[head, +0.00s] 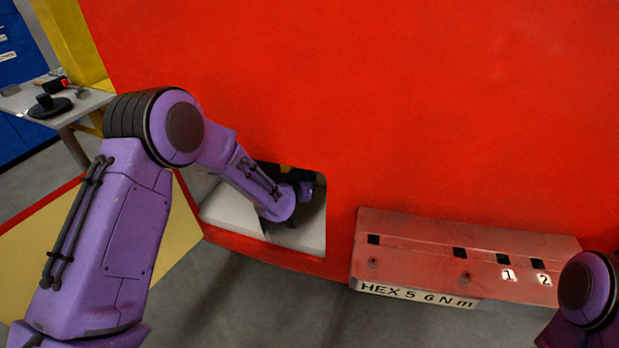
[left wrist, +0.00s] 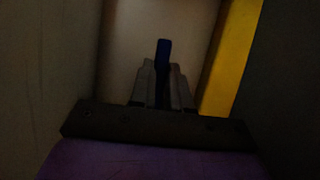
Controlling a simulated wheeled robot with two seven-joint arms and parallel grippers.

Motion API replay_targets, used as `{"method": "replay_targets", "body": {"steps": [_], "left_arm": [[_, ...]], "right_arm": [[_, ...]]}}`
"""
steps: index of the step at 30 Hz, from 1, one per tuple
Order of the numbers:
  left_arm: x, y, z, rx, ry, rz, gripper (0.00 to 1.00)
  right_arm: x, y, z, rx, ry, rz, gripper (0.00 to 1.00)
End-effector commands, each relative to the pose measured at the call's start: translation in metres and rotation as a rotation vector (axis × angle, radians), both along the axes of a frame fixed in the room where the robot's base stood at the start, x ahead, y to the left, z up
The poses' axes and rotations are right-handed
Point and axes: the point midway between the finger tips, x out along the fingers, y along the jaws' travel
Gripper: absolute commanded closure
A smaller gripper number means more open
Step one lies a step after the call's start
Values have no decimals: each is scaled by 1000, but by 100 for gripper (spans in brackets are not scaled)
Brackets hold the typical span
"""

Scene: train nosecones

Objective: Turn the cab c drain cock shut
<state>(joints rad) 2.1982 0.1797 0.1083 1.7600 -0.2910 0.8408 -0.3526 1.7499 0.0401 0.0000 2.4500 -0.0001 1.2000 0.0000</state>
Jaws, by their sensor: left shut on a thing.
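My left arm reaches into a square opening (head: 312,235) low in the red nosecone (head: 380,100). In the head view its wrist hides most of the opening's inside. In the left wrist view my left gripper (left wrist: 163,72) is shut on a dark blue handle (left wrist: 163,48), which looks like the drain cock. The handle stands up between the fingertips. The view is dark, so the valve body and the handle's exact angle cannot be told. My right gripper is out of view; only part of the right arm shows at the lower right of the head view.
A yellow part (left wrist: 231,55) stands close to the right of the gripper inside the recess, with pale walls around. A red panel (head: 420,238) labelled "HEX 5 6 N m" (head: 415,295) is right of the opening. A bench (head: 88,108) with tools stands at far left.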

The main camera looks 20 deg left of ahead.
Motion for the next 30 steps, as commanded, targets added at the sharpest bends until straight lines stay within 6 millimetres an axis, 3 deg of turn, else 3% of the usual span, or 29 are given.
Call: {"method": "replay_targets", "body": {"steps": [20, 21, 22, 30], "left_arm": [[-1, 4, -2, 59, 2, 0, 100], [-1, 4, -2, 59, 2, 0, 70], [-1, 4, -2, 59, 2, 0, 60], [0, 3, -1, 56, 0, 0, 57]], "right_arm": [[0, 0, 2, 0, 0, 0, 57], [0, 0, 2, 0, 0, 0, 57], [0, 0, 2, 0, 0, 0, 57], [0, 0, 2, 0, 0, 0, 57]]}}
